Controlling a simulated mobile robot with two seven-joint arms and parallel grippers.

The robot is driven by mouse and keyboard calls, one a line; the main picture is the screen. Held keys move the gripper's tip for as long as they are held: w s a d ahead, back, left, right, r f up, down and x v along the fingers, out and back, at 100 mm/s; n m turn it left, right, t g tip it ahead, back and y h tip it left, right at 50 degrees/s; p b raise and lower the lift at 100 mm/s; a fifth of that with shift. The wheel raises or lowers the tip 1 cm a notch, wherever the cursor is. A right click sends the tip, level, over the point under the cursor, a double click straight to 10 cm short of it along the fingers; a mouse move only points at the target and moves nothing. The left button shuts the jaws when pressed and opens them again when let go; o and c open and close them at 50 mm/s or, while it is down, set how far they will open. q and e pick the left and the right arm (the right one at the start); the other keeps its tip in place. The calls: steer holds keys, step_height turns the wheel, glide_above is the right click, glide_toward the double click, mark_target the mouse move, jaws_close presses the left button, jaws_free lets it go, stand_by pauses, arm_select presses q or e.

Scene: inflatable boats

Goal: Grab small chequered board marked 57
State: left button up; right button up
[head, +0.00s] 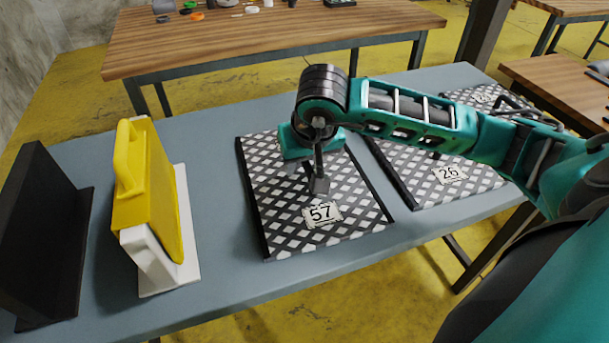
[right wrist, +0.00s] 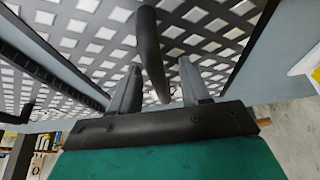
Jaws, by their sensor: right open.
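The small chequered board marked 57 (head: 350,215) lies flat on the grey-blue table, black and white with a label near its front edge. My right gripper (head: 319,188) reaches down over it and hides part of its middle and back. In the right wrist view, a dark curved bar, seemingly the board's handle (right wrist: 149,45), runs between the two open fingers (right wrist: 160,68). I cannot tell whether either finger touches the bar. The chequered surface (right wrist: 75,45) fills the background there. My left gripper is not in view.
A similar board marked 26 (head: 425,185) lies to the right, under my right arm. A yellow case (head: 150,190) on a white stand and a black upright panel (head: 40,235) stand at left. Table space between case and board 57 is free. A wooden table (head: 270,35) stands behind.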

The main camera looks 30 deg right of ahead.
steer(key=shift+c, duration=0.3)
jaws_close()
steer(key=shift+r, duration=0.15)
